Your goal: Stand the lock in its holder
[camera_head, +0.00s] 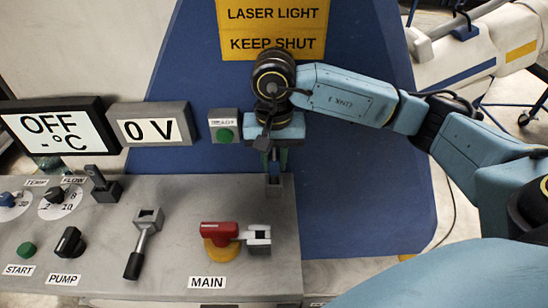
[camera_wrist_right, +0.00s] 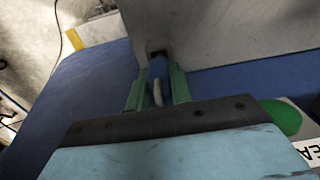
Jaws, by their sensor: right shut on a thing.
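My right gripper (camera_head: 275,160) points down over the back right corner of the grey control panel. In the right wrist view its two green fingers (camera_wrist_right: 158,92) are shut on the lock (camera_wrist_right: 157,68), a small blue body with a thin grey shackle toward the palm. The lock's far end meets a small dark holder (camera_wrist_right: 155,50) at the panel's edge; how deep it sits is hidden. In the head view a small grey block that looks like this holder (camera_head: 274,189) is right below the fingertips. My left gripper is not in view.
The red MAIN switch handle (camera_head: 219,229) with a grey hasp (camera_head: 258,239) is in front of the holder. A black-handled lever (camera_head: 139,250) and PUMP knob (camera_head: 69,242) are further left. A green button box (camera_head: 224,127) and 0 V display (camera_head: 153,126) stand behind.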

